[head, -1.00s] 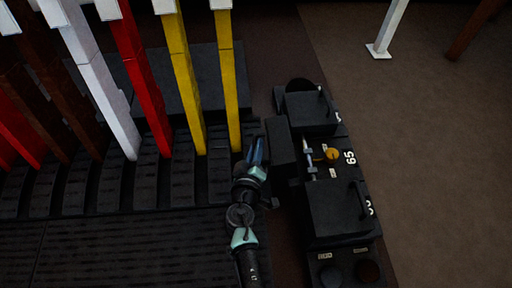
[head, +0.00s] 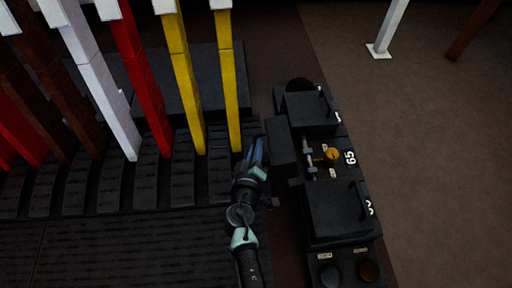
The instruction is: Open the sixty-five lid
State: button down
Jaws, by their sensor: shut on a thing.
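The sixty-five lid (head: 283,148) is a black block standing swung over to the left of its box on the black console. The white number 65 (head: 350,158) is on the box's right side. The box's inside is uncovered and shows an orange round part (head: 332,155) and a grey metal rod (head: 309,157). My gripper (head: 257,152) is at the left face of the lid, shut on the lid's handle, which my fingers and the lid hide.
Closed black lids with handles stand behind (head: 310,112) and in front (head: 335,212) of the open box. Tall yellow (head: 230,95), red and white levers rise on the left from a black ribbed frame.

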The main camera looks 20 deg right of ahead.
jog(key=d+r+m+p, duration=0.1)
jog(key=p, duration=0.1)
jog(key=d+r+y+p, duration=0.1)
jog(key=shift+s+d+r+m+p, duration=0.1)
jog(key=shift+s+d+m+p, duration=0.05)
jog(key=shift+s+m+p, duration=0.25)
jog(key=c, duration=1.2)
grip_release()
jog(key=shift+o, duration=0.2)
jog(key=shift+r, duration=0.1)
jog(key=p+v, duration=0.3)
jog(key=v, duration=1)
jog(key=shift+d, duration=0.1)
